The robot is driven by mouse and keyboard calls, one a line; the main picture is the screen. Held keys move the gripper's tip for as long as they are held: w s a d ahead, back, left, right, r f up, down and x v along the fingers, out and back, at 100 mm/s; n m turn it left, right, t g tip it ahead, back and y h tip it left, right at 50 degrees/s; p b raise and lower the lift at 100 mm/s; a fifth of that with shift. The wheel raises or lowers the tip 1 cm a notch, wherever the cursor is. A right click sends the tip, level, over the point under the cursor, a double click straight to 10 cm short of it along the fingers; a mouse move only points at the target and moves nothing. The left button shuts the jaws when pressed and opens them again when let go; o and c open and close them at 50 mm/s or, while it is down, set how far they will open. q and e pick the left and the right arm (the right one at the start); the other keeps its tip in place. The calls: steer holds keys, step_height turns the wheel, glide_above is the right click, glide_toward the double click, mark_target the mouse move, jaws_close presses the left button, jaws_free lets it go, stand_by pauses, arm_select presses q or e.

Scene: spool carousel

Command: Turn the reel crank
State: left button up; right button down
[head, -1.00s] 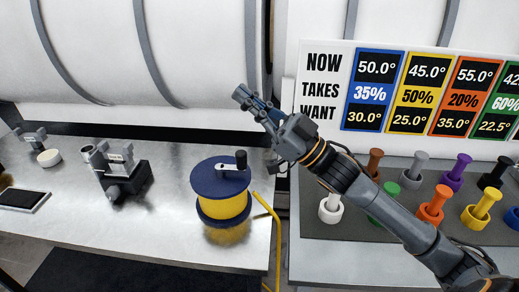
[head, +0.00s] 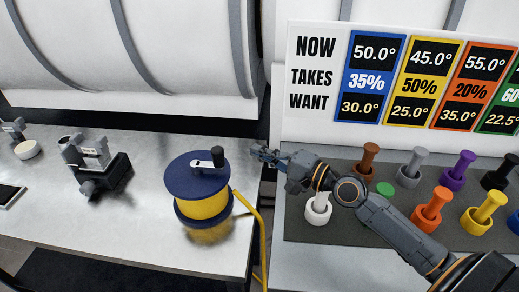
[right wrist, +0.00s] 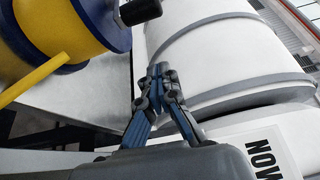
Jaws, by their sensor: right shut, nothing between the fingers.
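The reel (head: 200,203) stands upright on the metal table, with dark blue flanges and a yellow winding. On its top flange is a silver crank arm (head: 203,164) with an upright black knob (head: 218,156) at its right end. My right gripper (head: 256,151) is just right of the knob, apart from it, pointing left. In the right wrist view its fingers (right wrist: 158,72) are shut together and hold nothing. There the reel (right wrist: 60,35) is at upper left and the black knob (right wrist: 140,11) is at the top, clear of the fingers. My left gripper is not in view.
A yellow hose (head: 256,215) runs from the reel over the table's right edge. A dark clamp-like fixture (head: 100,168) stands left of the reel. Several coloured pegs in cups stand on the dark mat (head: 300,232) at right. A white sign board (head: 310,120) stands behind.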

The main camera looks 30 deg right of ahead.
steer(key=w+a+p, duration=0.4)
steer(key=a+p, duration=0.1)
steer(key=a, duration=0.1)
steer(key=shift+a, duration=0.3)
steer(key=shift+d, duration=0.1)
stand_by(0.3)
